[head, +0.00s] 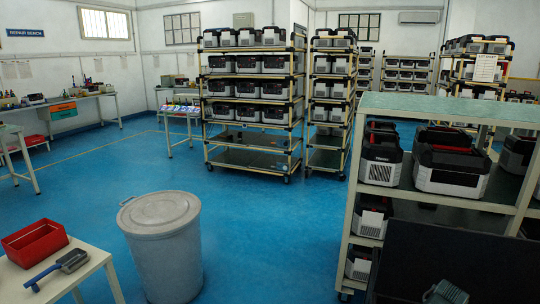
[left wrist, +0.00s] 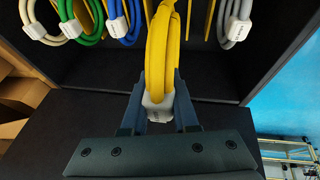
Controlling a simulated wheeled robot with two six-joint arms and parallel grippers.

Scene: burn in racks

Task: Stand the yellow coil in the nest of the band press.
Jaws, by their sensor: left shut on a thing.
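The yellow coil (left wrist: 163,55) is in the middle of the left wrist view, an upright loop with a pale band or tag (left wrist: 158,106) at its lower end. My left gripper (left wrist: 159,100) is shut on the coil at this lower end, one finger on each side. The coil's top runs out of the picture, so I cannot tell whether it still touches a peg.
In the head view, a grey bin (head: 165,250) and a shelf rack (head: 352,200) flank open blue floor (head: 260,215).

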